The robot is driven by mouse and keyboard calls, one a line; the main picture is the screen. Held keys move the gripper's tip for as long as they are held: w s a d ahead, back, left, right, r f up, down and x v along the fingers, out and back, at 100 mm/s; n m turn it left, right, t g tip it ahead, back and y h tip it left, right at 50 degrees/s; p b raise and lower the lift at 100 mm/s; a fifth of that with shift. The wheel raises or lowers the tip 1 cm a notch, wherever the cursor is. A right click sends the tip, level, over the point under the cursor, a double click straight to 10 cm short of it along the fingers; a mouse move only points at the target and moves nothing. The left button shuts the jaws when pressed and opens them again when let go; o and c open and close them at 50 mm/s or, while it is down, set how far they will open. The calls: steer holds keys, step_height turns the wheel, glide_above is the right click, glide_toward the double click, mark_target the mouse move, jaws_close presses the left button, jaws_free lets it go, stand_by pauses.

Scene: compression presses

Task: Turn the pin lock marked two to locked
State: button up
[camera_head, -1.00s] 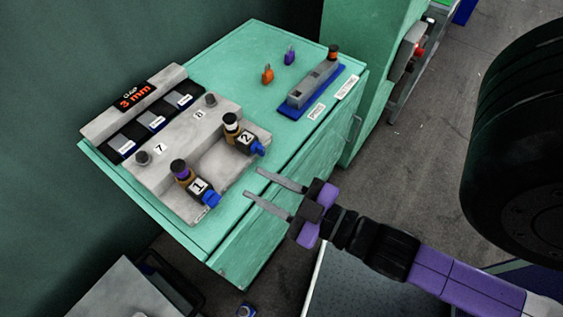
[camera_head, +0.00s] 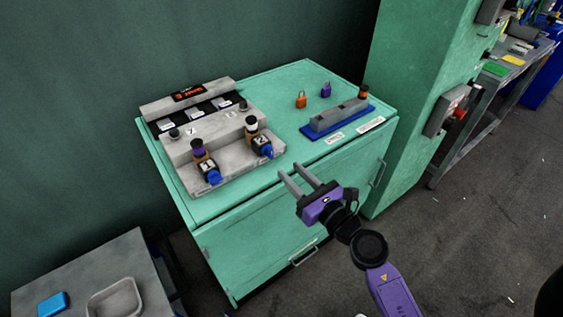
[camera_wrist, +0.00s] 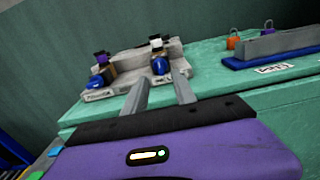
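The pin lock marked two (camera_head: 261,143) is a dark block with a blue knob and a white-topped pin, at the right end of the grey fixture (camera_head: 238,156) on the green cabinet. Its blue knob also shows in the wrist view (camera_wrist: 160,66), just beyond my fingertips. The pin lock marked one (camera_head: 208,170) stands to its left, with a blue knob and a purple-topped pin. My gripper (camera_head: 296,172) is open and empty, with a gap between its two fingers. It is in front of the cabinet's front edge, to the lower right of lock two, apart from it.
A grey block on a blue base (camera_head: 338,118) sits at the right of the cabinet top (camera_head: 300,69). An orange padlock (camera_head: 301,100) and a purple padlock (camera_head: 326,89) stand behind it. A green column (camera_head: 408,90) rises at right. A grey side table (camera_head: 75,265) is lower left.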

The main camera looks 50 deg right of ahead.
mark_target(272, 153)
steer(key=shift+p+x, duration=0.7)
steer(key=shift+x, duration=3.25)
steer(key=shift+a, duration=0.1)
jaws_close()
